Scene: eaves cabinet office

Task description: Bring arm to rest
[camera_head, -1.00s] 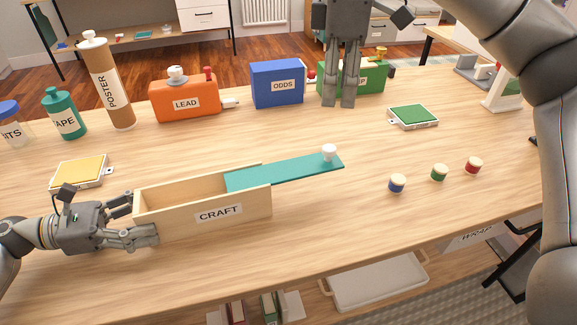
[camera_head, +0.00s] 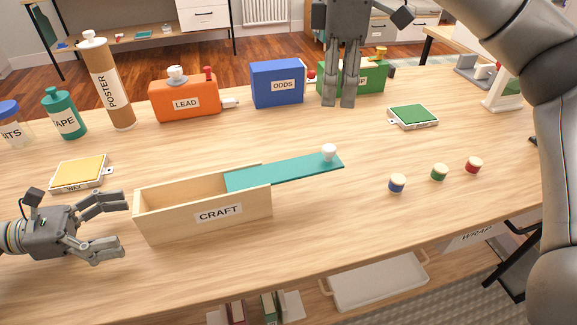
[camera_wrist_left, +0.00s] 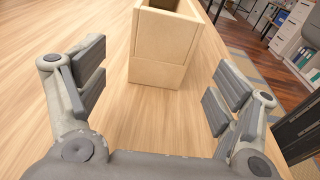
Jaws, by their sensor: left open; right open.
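My left gripper (camera_head: 122,229) is open and empty at the left of the table, just left of the wooden CRAFT box (camera_head: 165,219) and apart from it. In the left wrist view the end wall of the box (camera_wrist_left: 160,62) stands ahead, between and beyond the open fingers (camera_wrist_left: 158,90). The box's teal lid (camera_head: 285,173) with a white knob is slid far out to the right, so the box is open on top. My right gripper (camera_head: 341,92) hangs at the top centre, fingers down, in front of the green box. It is open.
A yellow pad (camera_head: 80,174) lies behind my left gripper. An orange LEAD box (camera_head: 185,101), a blue ODDS box (camera_head: 277,82) and a poster tube (camera_head: 108,85) stand at the back. The front middle table is clear.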

